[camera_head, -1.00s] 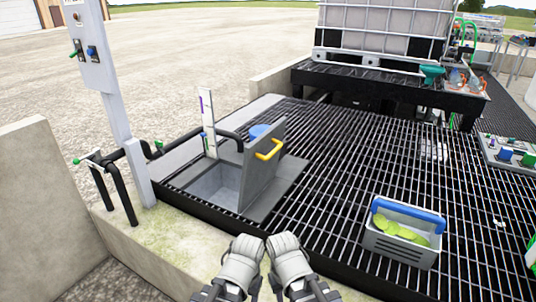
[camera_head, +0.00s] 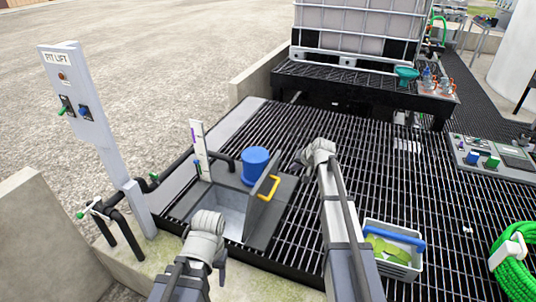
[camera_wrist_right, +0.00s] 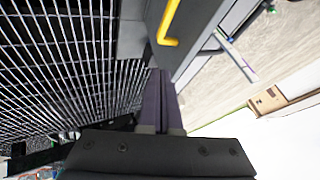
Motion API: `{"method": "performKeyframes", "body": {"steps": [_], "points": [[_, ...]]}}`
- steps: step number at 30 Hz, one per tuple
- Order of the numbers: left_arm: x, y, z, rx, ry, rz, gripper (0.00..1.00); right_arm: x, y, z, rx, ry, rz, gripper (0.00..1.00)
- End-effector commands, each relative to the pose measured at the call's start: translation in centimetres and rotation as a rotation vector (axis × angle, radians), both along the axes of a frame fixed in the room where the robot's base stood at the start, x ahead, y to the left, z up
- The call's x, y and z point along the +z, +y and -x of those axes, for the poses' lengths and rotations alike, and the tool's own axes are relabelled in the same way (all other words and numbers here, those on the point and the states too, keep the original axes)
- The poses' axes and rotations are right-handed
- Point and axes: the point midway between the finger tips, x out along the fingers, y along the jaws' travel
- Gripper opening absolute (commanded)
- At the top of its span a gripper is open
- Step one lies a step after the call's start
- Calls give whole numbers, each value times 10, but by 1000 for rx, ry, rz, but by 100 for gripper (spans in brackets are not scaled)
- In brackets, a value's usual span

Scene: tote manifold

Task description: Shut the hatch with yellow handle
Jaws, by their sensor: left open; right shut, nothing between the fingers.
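The hatch lid (camera_head: 262,212) is a grey panel standing up, open, on the right side of a square pit opening (camera_head: 218,208). Its yellow handle (camera_head: 271,188) is on the face toward the right. My right gripper (camera_head: 303,158) is over the grating, beyond and right of the lid, apart from it. In the right wrist view its dark fingers (camera_wrist_right: 160,75) are shut and empty, with the handle (camera_wrist_right: 168,22) and lid (camera_wrist_right: 200,32) ahead of them. My left gripper (camera_head: 221,268) is low in front of the pit; its fingers are mostly hidden behind my wrist.
A blue cylinder (camera_head: 255,165) stands behind the lid. A white gauge post (camera_head: 200,150) rises at the pit's back left. The pit lift panel (camera_head: 85,100) stands at left. A grey crate with a blue handle (camera_head: 415,262) sits right of my right arm. Open grating surrounds the lid's right side.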

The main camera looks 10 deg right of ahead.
Motion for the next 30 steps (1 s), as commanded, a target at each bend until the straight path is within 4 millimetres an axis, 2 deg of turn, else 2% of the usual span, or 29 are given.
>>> {"method": "performKeyframes", "body": {"steps": [1, 4, 10, 27, 28, 30], "points": [[5, 0, 0, 0, 0, 0, 59, 6, -6, -4, -11, -7, -3, 0], [5, 0, 0, 0, 0, 0, 59, 7, -9, -5, -18, -13, -7, 0], [-6, 0, 0, 0, 0, 0, 59, -4, -7, -10, -16, -12, -7, 0], [-82, 0, 0, -1, 0, 0, 59, -80, 12, -70, -14, -11, -5, 0], [-72, 0, 0, -1, 0, 0, 59, -70, 18, -72, -13, -12, -6, 0], [-69, 0, 0, -1, 0, 0, 59, -67, 27, -77, -13, -12, -7, 0]]}}
